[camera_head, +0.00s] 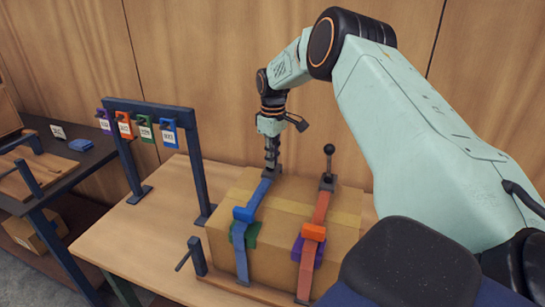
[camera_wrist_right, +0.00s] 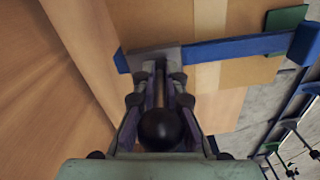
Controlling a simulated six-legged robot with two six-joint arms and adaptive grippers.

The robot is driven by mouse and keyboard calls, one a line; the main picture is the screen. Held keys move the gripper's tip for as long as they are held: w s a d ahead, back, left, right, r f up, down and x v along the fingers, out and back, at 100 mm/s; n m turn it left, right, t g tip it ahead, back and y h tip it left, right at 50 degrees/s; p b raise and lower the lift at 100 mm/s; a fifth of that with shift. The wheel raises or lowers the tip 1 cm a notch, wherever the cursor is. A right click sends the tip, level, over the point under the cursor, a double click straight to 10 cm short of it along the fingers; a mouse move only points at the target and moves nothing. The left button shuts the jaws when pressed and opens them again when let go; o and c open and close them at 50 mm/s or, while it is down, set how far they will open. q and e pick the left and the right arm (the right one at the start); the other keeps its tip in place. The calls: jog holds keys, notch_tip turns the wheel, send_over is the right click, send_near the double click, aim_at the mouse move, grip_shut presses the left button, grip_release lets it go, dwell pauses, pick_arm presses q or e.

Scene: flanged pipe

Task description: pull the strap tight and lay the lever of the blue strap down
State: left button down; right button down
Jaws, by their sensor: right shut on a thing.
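The blue strap (camera_head: 259,194) runs over the left part of a cardboard box (camera_head: 275,215) and down its front, with a blue block (camera_head: 243,214) at the box's front edge. In the wrist view the blue strap (camera_wrist_right: 232,48) leads to a grey buckle (camera_wrist_right: 153,57). My right gripper (camera_head: 271,160) points down over this buckle at the back of the box top. It is shut on the lever, whose black ball knob (camera_wrist_right: 159,129) shows between the fingers in the wrist view. The lever's shaft is mostly hidden by the fingers. My left gripper is not in view.
An orange strap (camera_head: 321,210) with an upright black-knobbed lever (camera_head: 328,160) crosses the box to the right. Green (camera_head: 251,236) and purple (camera_head: 318,256) pads lie under the straps. A dark frame (camera_head: 150,107) with coloured tags stands left. The wooden table (camera_head: 155,232) is clear left of the box.

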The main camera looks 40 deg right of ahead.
dwell(0.4)
jog(key=shift+w+a+f+g+h, duration=0.1)
jog(key=shift+w+g+h, duration=0.25)
jog(key=shift+g, duration=0.45)
jog(key=shift+g+h+b, duration=0.25)
jog(key=shift+g+b, duration=0.05)
jog(key=shift+g, duration=0.1)
jog(key=shift+a, duration=0.1)
jog(key=c, duration=1.4)
grip_release()
jog(key=shift+w+r, duration=0.1)
jog(key=shift+r, duration=0.1)
jog(key=v, duration=0.3)
jog(key=s+v, duration=0.1)
jog(key=v, duration=0.2)
jog(key=s+v, duration=0.1)
jog(key=v, duration=0.2)
jog(key=shift+d+r, duration=0.4)
jog(key=shift+r, duration=0.1)
